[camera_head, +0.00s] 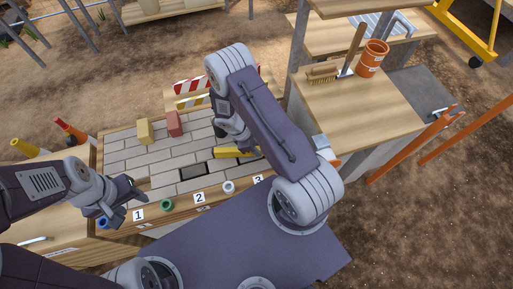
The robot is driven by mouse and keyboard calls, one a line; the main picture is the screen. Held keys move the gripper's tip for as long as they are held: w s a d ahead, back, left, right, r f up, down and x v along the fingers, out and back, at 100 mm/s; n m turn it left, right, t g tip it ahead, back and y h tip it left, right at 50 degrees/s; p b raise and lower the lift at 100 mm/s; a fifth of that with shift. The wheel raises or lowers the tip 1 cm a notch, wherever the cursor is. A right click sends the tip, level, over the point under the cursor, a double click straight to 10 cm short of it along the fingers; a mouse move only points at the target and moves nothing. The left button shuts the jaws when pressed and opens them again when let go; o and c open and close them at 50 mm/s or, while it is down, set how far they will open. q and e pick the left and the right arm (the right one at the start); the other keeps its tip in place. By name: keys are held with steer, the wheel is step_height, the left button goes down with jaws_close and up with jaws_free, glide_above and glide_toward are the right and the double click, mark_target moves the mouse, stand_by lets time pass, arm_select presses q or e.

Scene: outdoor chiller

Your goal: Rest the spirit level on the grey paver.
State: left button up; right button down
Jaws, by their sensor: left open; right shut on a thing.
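A yellow bar, which looks like the spirit level (228,153), lies low over the right part of the paved bench top. My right gripper (243,142) is shut on it, and my arm hides its right end. I cannot tell whether it touches the paving. A dark grey rectangle (193,172) shows among the pale pavers (150,160), left of and nearer than the level. It may be the grey paver or a recess; I cannot tell. The level is not over it. My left gripper (128,201) is open and empty above the left front of the bench.
A yellow block (145,131) and a red block (174,123) stand at the back of the paving. Blue (103,222), green (166,204) and white (229,187) rings line the front edge by numbered labels. A brush (322,74) and an orange pot (372,58) stand on the right table.

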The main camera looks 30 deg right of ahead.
steer(key=shift+f, duration=0.2)
steer(key=c, duration=1)
jaws_free()
step_height(320, 180, up, 8)
steer(key=p, duration=0.6)
steer(key=shift+r+p, duration=0.15)
steer(key=shift+p, duration=0.2)
steer(key=shift+w, duration=0.1)
